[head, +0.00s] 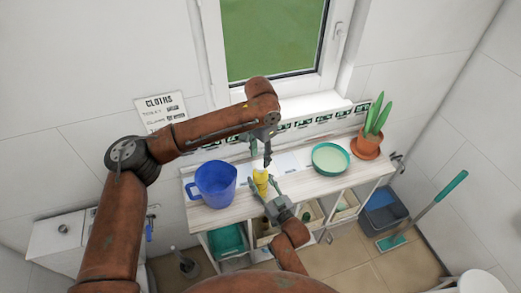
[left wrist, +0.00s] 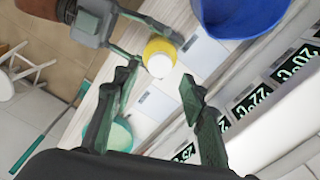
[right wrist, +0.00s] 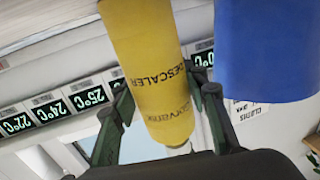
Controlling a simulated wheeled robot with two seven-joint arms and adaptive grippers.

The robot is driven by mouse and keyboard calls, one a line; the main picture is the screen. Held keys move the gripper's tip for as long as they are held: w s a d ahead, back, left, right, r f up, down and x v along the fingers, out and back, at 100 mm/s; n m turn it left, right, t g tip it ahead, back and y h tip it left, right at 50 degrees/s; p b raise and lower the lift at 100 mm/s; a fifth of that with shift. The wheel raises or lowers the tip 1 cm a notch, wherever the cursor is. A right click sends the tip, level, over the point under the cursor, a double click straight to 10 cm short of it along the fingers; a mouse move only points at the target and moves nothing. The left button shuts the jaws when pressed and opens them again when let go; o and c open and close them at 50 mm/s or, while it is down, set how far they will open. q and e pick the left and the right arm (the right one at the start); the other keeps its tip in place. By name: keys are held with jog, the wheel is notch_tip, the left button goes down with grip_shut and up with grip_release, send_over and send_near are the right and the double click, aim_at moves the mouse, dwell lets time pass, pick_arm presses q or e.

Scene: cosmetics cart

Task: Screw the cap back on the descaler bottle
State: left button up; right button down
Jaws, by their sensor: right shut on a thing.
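The yellow descaler bottle (head: 260,183) stands on the cart's white top, and its printed side fills the middle of the right wrist view (right wrist: 146,70). A round white piece, apparently the cap (left wrist: 158,65), shows on the bottle's top in the left wrist view; I cannot tell whether it is screwed tight. My right gripper (head: 263,187) is shut on the bottle's body, one finger on each side. My left gripper (head: 264,158) is just above the bottle, its fingers apart and empty, pointing down at the white top.
A blue jug (head: 215,184) stands close left of the bottle. A green bowl (head: 330,158) and a potted plant (head: 368,145) are to the right. Temperature displays (head: 300,124) line the wall behind. A mop (head: 425,212) and dark bucket (head: 383,212) stand right of the cart.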

aim_at(260, 165)
pick_arm(q)
jog(key=shift+f, duration=2.5)
jog(key=shift+c, duration=0.2)
grip_shut()
jog(key=shift+o, duration=0.9)
grip_release()
notch_tip(260, 165, up, 12)
